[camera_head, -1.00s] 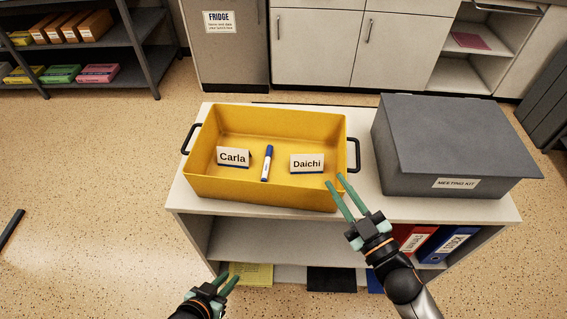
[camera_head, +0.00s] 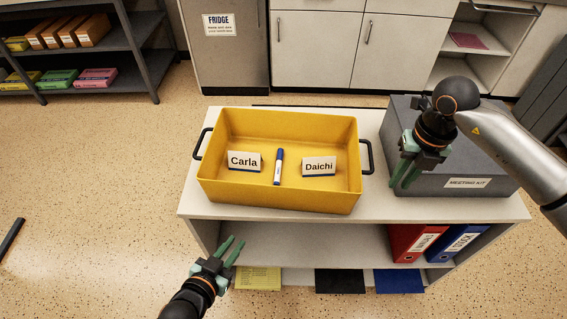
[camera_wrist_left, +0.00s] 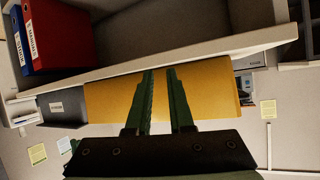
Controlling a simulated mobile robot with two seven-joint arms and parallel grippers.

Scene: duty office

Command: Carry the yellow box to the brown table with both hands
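The yellow box (camera_head: 278,197) stands level on a light-topped cabinet (camera_head: 190,205), with a black handle at its left end (camera_head: 199,143) and another at its right end (camera_head: 368,157). My left gripper (camera_head: 237,240) is open and empty, low in front of the cabinet and apart from the box. In the left wrist view the yellow box (camera_wrist_left: 210,95) shows behind its two green fingers (camera_wrist_left: 162,75). My right gripper (camera_head: 402,186) is open and empty, in front of the grey case and right of the box's right handle, apart from the handle. No brown table is in view.
The box holds a Carla card (camera_head: 244,161), a Daichi card (camera_head: 319,166) and a marker (camera_head: 279,166). The grey case (camera_head: 455,150) stands close to the right. Binders (camera_head: 413,240) fill the lower shelf's right end.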

